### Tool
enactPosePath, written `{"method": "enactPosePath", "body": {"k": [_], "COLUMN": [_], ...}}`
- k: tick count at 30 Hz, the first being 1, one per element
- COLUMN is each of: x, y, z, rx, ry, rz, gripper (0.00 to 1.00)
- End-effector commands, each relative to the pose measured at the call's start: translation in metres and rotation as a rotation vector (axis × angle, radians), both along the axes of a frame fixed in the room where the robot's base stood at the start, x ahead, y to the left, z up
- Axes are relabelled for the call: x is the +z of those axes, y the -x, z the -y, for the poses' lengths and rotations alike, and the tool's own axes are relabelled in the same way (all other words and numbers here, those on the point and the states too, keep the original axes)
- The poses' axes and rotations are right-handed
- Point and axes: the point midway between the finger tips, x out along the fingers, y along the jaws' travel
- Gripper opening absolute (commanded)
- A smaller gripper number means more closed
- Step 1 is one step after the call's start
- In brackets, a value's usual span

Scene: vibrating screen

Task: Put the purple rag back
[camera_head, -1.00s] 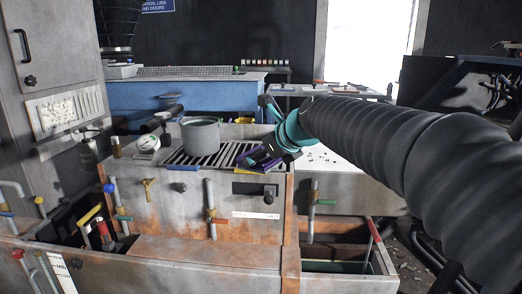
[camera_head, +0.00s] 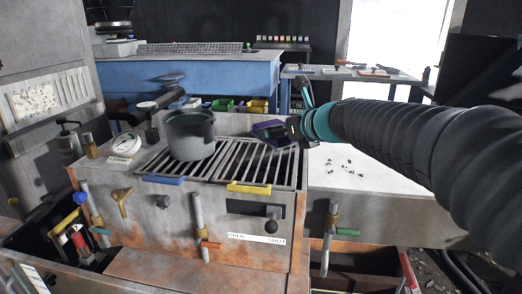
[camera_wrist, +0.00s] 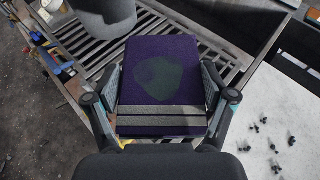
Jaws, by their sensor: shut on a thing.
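The purple rag (camera_wrist: 163,92) is a flat folded cloth with a dark grey patch and two grey stripes. My gripper (camera_wrist: 162,98) is shut on it, with one finger at each side, in the wrist view. In the head view the rag (camera_head: 268,129) is a small dark purple shape at the end of my arm, above the right rear part of the slatted grate (camera_head: 245,160). My gripper (camera_head: 287,129) is partly hidden there by its own wrist. I cannot tell how far the rag is above the slats.
A grey pot (camera_head: 191,136) stands on the grate, left of the rag. A white tabletop (camera_head: 365,180) with small dark bits lies to the right. Blue and yellow handles (camera_head: 248,188) line the grate's front edge.

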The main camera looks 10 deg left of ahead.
Motion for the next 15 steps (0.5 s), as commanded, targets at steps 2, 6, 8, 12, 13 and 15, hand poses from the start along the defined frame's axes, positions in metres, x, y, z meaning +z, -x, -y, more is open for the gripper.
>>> {"method": "enactPosePath", "body": {"k": [2,6,8,12,13,15], "x": [-0.011,-0.028,-0.035,-0.050,-0.053,-0.058], "y": [-0.011,-0.032,-0.042,-0.061,-0.065,-0.072], "z": [-0.009,-0.028,-0.035,-0.053,-0.056,-0.062], "rx": [0.001,0.002,0.001,0.003,0.003,0.003], "ry": [0.001,0.002,0.001,0.001,0.002,0.002], "rz": [-0.006,-0.006,-0.005,-0.005,-0.004,-0.002], "gripper": [0.48,0.48,0.48,0.48,0.48,0.48]}}
